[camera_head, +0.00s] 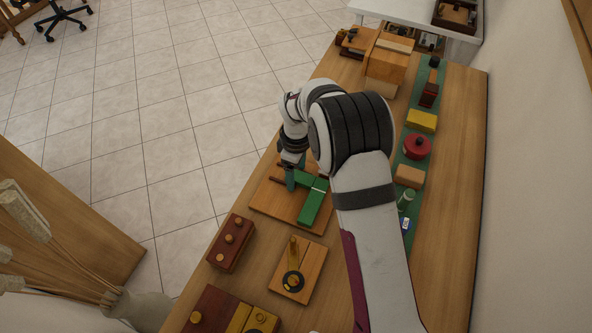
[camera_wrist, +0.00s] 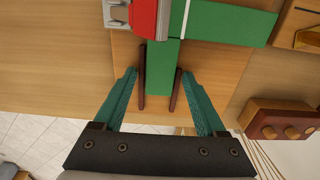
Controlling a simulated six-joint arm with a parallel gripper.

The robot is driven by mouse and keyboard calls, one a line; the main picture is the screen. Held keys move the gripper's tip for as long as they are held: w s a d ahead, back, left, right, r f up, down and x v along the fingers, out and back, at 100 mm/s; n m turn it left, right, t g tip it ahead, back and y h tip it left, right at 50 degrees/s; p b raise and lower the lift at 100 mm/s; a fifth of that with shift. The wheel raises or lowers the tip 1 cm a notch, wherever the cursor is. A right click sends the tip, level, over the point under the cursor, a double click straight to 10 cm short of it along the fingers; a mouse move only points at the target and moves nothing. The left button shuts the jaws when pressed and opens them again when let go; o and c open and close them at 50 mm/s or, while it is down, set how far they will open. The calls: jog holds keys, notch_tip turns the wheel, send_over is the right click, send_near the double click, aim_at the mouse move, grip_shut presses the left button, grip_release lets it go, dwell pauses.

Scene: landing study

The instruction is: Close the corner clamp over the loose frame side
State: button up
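A green frame bar (camera_wrist: 161,75) points toward my gripper in the wrist view, between two dark brown strips (camera_wrist: 173,90) on a wooden board (camera_wrist: 216,64). A second green bar (camera_wrist: 235,20) runs off to the right, at right angles; it also shows in the head view (camera_head: 314,206). A red block with a grey metal bracket (camera_wrist: 147,17), seemingly the clamp, sits at the corner at the upper edge, partly cut off. I cannot tell whether it is closed. My gripper (camera_wrist: 155,72) is open, its teal fingers on either side of the bar and apart from it.
A dark red block with knobs (camera_head: 231,243) and a board with an upright wooden handle (camera_head: 296,270) stand in front of the work board. A green strip with a red round pot (camera_head: 417,146) and yellow block (camera_head: 421,121) lies right of my arm. The table's left edge is close.

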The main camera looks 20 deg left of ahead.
aim_at(297, 175)
jog(key=shift+r, duration=0.1)
notch_tip(297, 175, up, 16)
dwell(0.5)
jog(key=s+d+r+m+y, duration=0.1)
jog(key=s+d+r+m, duration=0.3)
jog(key=s+d+m, duration=0.45)
jog(key=s+d+r+m, duration=0.3)
jog(key=d+r+m, duration=0.15)
jog(key=d, duration=0.65)
jog(key=s+d+f+m, duration=0.2)
jog(key=s+m, duration=0.3)
jog(key=s, duration=0.2)
jog(key=s+d+f+m, duration=0.2)
jog(key=s+d+m, duration=0.1)
jog(key=s+m, duration=0.2)
jog(key=shift+s+f+m+y, duration=0.3)
jog(key=shift+s+y, duration=0.1)
jog(key=shift+s, duration=0.55)
